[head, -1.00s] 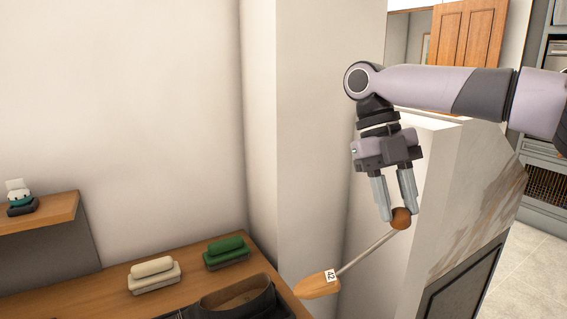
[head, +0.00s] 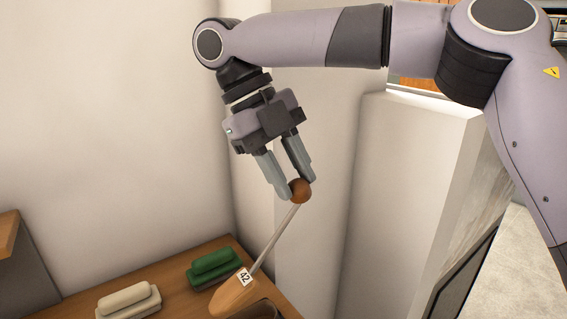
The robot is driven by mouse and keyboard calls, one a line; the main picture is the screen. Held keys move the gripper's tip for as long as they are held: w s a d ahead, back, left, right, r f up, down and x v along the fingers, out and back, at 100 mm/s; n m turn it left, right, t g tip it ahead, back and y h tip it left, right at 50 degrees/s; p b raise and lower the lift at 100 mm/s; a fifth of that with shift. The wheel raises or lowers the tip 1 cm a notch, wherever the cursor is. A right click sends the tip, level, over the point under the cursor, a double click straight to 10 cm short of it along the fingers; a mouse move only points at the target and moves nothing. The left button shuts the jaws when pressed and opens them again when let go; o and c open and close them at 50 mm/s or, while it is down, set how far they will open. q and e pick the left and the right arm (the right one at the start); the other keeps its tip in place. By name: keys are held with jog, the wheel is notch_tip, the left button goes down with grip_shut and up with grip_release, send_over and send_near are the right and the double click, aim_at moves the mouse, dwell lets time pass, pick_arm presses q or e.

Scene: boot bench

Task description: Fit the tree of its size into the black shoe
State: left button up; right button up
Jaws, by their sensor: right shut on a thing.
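My right gripper (head: 300,192) is shut on the brown ball knob (head: 301,190) of a shoe tree. A thin metal rod slopes down left from the knob to the wooden toe block (head: 234,296), which bears a tag reading 42. The tree hangs tilted above the bench, in front of the black shoe (head: 262,309). Only a small part of the shoe's opening shows at the bottom edge; the toe block and the frame edge hide the rest. My left gripper is not in view.
A green-topped brush (head: 213,265) and a cream-topped brush (head: 128,298) lie on the wooden bench (head: 180,289). A wooden shelf edge (head: 8,235) is at the far left. A pale wall and pillar stand close behind the bench.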

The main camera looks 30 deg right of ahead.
jog(key=shift+s+f, duration=0.1)
jog(key=shift+f, duration=2.15)
jog(key=shift+r+n, duration=0.1)
jog(key=shift+n, duration=0.2)
jog(key=shift+f, duration=3.05)
